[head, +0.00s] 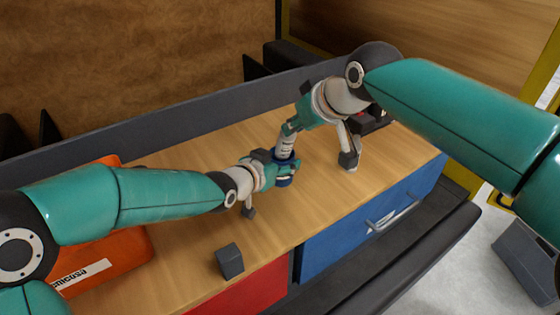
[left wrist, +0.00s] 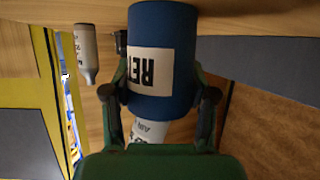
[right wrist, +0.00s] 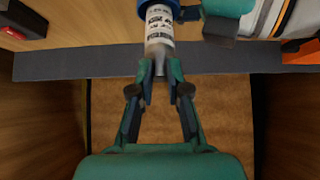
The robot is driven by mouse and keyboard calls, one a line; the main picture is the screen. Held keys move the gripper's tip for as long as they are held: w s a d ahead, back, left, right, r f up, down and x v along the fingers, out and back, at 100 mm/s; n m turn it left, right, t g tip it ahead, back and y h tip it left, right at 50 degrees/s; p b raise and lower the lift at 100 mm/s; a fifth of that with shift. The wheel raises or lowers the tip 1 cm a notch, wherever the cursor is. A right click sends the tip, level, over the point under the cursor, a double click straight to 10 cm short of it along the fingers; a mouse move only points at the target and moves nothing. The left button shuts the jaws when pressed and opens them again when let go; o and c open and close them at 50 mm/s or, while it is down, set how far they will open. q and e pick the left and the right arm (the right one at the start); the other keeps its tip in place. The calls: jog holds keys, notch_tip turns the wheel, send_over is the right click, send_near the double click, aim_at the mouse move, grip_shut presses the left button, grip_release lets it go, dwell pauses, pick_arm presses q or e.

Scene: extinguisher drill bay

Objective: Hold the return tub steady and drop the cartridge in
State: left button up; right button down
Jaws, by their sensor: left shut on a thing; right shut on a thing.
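The blue return tub (head: 283,181) is upright at the middle of the bench, and its white label shows in the left wrist view (left wrist: 150,70). My left gripper (head: 275,174) is shut on the tub, one finger on each side. My right gripper (head: 291,128) is shut on the top of the pale, labelled cartridge (head: 285,147), which is slightly tilted over the tub. The cartridge also shows in the right wrist view (right wrist: 159,35), leading to the tub's rim (right wrist: 150,8). Its lower end is hidden by the tub; I cannot tell how deep it is.
A dark grey block (head: 230,261) stands near the bench's front edge. An orange case (head: 115,262) lies at the left. Another grey bottle-shaped thing (left wrist: 87,52) stands beyond the tub. A raised dark ledge (head: 190,114) runs along the back. Bare wood (head: 320,205) lies right of the tub.

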jog(key=shift+f, duration=0.15)
jog(key=c, duration=1.1)
grip_release()
jog(key=shift+o, duration=0.2)
pick_arm(q)
jog(key=shift+w, duration=0.1)
pick_arm(e)
jog(key=v, duration=1.2)
jog(key=shift+f, duration=0.1)
pick_arm(q)
jog(key=o, duration=1.4)
jog(key=shift+c, duration=0.2)
jog(key=shift+r, duration=0.1)
